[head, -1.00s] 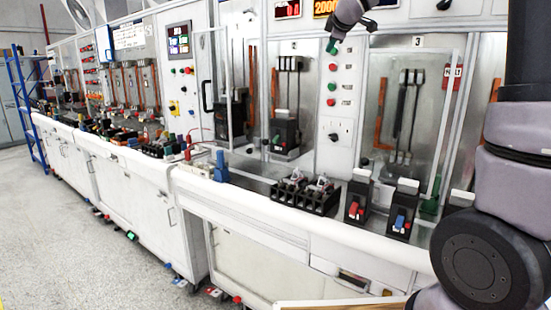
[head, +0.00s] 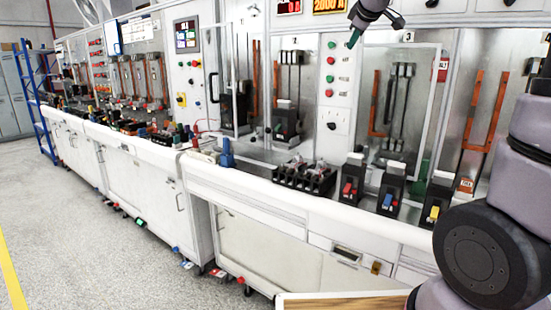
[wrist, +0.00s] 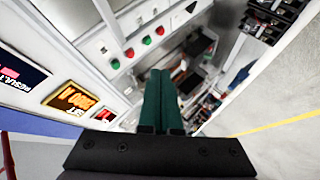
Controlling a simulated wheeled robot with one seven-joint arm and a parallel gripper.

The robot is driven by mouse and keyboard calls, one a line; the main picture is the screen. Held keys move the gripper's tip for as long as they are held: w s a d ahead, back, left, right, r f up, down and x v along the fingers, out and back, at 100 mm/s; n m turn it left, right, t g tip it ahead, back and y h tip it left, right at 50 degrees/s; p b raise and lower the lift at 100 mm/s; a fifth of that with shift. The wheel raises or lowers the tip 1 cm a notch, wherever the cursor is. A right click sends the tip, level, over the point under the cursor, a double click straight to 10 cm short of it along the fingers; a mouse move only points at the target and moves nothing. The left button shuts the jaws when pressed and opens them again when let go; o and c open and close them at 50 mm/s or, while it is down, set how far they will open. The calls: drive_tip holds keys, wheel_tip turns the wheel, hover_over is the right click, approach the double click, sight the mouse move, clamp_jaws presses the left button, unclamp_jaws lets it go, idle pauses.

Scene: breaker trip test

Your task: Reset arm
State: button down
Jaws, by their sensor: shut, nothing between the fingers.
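My gripper (head: 354,39) is at the top of the head view, in front of the upper part of the test panel. In the wrist view its two green fingers (wrist: 162,100) lie together, shut and empty. My arm runs along the right side of the head view. The fingers are apart from the panel and the counter, and touch nothing that I can see.
Breakers with red (head: 348,189), blue (head: 387,201) and yellow (head: 434,212) levers stand on the white counter. A black multi-pole block (head: 304,177) and a blue item (head: 226,154) are left of them. Panel buttons (head: 331,60) are below my gripper. The floor at left is open.

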drive_tip(key=s+f+m+g, duration=0.1)
drive_tip(key=s+f+m, duration=0.3)
drive_tip(key=s, duration=0.6)
drive_tip(key=s+d+f+m+g+y, duration=0.1)
drive_tip(key=s+f+m, duration=0.4)
drive_tip(key=s, duration=0.6)
drive_tip(key=s+d+f+m+g, duration=0.1)
drive_tip(key=s+f+m, duration=0.3)
drive_tip(key=s, duration=0.6)
drive_tip(key=shift+s+f+m+g+y, duration=0.15)
drive_tip(key=shift+m+g+y, duration=0.25)
drive_tip(key=shift+m+g, duration=0.5)
